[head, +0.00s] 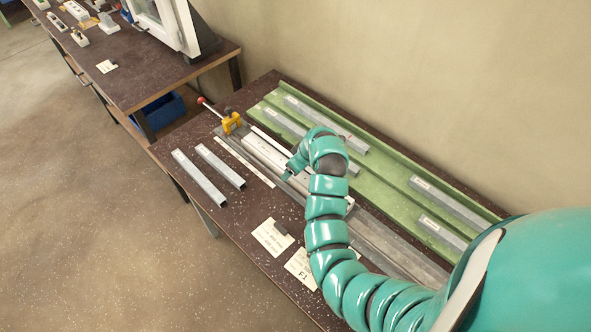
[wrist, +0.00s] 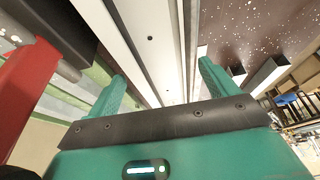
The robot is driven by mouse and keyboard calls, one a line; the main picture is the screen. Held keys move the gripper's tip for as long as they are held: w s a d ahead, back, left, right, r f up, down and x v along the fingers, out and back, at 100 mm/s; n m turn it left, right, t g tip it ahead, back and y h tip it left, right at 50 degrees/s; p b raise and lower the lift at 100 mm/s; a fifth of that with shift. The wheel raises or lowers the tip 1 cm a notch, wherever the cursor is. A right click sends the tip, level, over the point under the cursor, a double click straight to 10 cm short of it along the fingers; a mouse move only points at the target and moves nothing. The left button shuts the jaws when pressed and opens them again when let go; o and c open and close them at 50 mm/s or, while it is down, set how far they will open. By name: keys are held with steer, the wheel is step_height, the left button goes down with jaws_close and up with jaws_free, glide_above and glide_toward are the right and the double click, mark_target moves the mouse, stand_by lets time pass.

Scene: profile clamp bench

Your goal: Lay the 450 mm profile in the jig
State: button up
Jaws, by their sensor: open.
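The jig (head: 380,242) is a long grey rail along the middle of the dark bench, with a pale bar (head: 268,154) on it and a yellow clamp (head: 232,122) with a red-tipped handle at its far end. Two grey square profiles (head: 199,178) (head: 220,166) lie side by side left of the jig. More grey profiles (head: 315,113) (head: 447,204) lie in the green tray (head: 404,187); I cannot read which is 450 mm. My gripper (head: 288,174) is over the jig, partly hidden by my arm. In the wrist view my gripper (wrist: 162,70) is open, with a pale bar visible between its fingers.
Two paper cards (head: 272,237) (head: 302,267) lie at the bench's front edge. A wall runs behind the green tray. A second bench (head: 150,75) with a white frame and small parts stands at the upper left. A blue bin (head: 160,109) is below it.

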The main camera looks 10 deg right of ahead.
steer(key=p+v, duration=0.4)
steer(key=v, duration=0.5)
steer(key=shift+r, duration=0.25)
steer(key=shift+w, duration=0.1)
